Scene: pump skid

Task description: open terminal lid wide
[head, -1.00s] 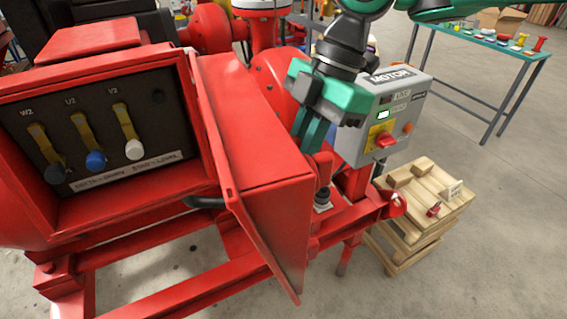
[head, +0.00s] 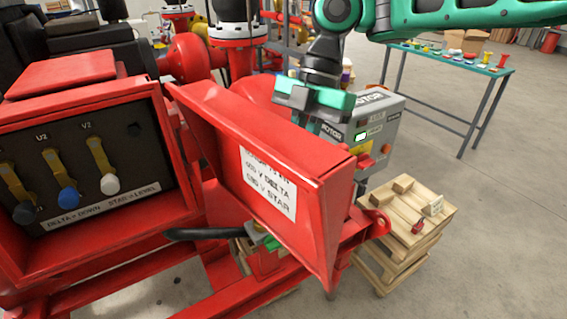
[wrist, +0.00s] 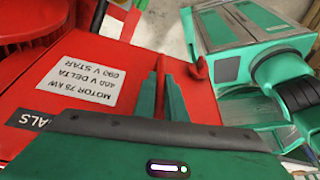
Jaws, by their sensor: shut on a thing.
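The red terminal lid (head: 222,148) stands out from the right side of the open terminal box (head: 75,92), swung well away from its opening. A white label (head: 268,183) with delta and star voltages shows on its face. In the wrist view, my gripper (wrist: 161,95) is shut on a thin red edge of the lid (wrist: 95,65), beside the label (wrist: 78,86). Inside the box are several brass links with grey, blue and white knobs (head: 68,197).
A wooden pallet stack (head: 405,235) is at the right. A green-topped table (head: 450,58) stands farther back. Open floor lies to the right.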

